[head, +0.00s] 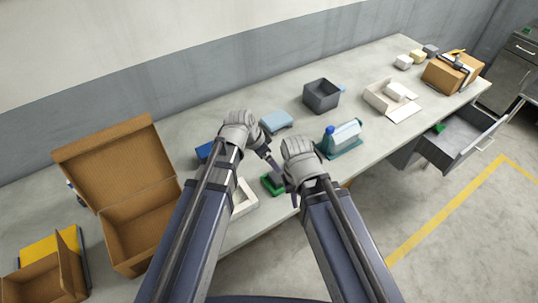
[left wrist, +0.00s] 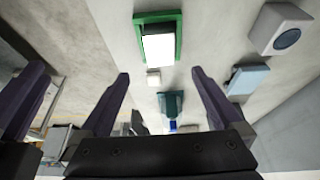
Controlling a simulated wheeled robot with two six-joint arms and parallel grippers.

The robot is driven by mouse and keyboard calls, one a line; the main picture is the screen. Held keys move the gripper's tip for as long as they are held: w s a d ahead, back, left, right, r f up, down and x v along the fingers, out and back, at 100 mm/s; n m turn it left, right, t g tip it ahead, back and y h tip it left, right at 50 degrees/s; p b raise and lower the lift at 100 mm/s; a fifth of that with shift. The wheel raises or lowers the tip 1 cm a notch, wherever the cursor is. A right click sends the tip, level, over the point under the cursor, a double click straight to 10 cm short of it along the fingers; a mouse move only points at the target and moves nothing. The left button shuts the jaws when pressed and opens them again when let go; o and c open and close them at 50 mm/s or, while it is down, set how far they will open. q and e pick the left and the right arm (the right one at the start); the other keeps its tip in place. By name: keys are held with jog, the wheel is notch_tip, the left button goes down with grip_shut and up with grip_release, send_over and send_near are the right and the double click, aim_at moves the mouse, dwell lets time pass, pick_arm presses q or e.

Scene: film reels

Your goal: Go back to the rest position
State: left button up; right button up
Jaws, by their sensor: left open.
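My left gripper (head: 268,160) is over the front middle of the table in the head view. In the left wrist view its two fingers (left wrist: 160,82) stand wide apart with nothing between them. My right gripper (head: 286,188) is just to its right, low beside a green tray (head: 272,184). Its wrist and hand hide much of its fingers, so its opening does not show clearly. The green tray also shows in the left wrist view (left wrist: 178,50), with a white block on it. No film reel can be made out for certain.
An open drawer (head: 455,145) juts out at right.

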pick_arm(q)
jog(key=shift+a, duration=0.1)
jog(key=s+a+f+n+g+y, duration=0.1)
jog(key=s+a+n+y, duration=0.1)
jog(key=s+a+n, duration=0.3)
jog(key=s+a+f+n+g+y, duration=0.1)
jog(key=s+a+n+y, duration=0.15)
jog(key=a+n, duration=0.4)
jog(key=s+d+m+g+b, duration=0.1)
jog(key=s+d+m, duration=0.3)
jog(key=d, duration=0.5)
jog(key=shift+s+d+f, duration=0.2)
jog(key=shift+s+f, duration=0.15)
jog(key=shift+s, duration=0.85)
